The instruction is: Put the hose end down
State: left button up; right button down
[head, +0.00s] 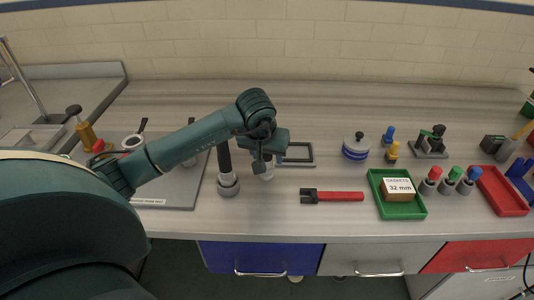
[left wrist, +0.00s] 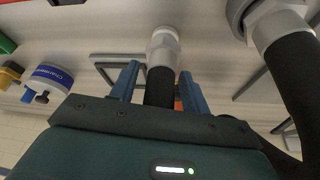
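The hose end is a pale grey coupling (head: 266,173) on a black hose; it also shows in the left wrist view (left wrist: 163,45). It is low over the bench; I cannot tell whether it touches. My left gripper (head: 264,160) is directly above it. In the left wrist view its blue fingers (left wrist: 158,78) stand either side of the black hose, with visible gaps, so it looks open around the hose. My arm hides the upper hose in the head view. My right gripper is not in view.
A grey fitting with a black hose (head: 228,186) stands just left. A red-handled tool (head: 332,196), a green tray (head: 421,212) with a 32 mm box, and a blue-banded pot (head: 356,148) are to the right. Bare bench (head: 270,220) lies in front.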

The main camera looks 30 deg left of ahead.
pick_arm(q)
jog(key=shift+r, duration=0.25)
jog(key=shift+s+r, duration=0.1)
jog(key=shift+r, duration=0.25)
jog(key=v, duration=1.1)
jog(key=shift+s+d, duration=0.1)
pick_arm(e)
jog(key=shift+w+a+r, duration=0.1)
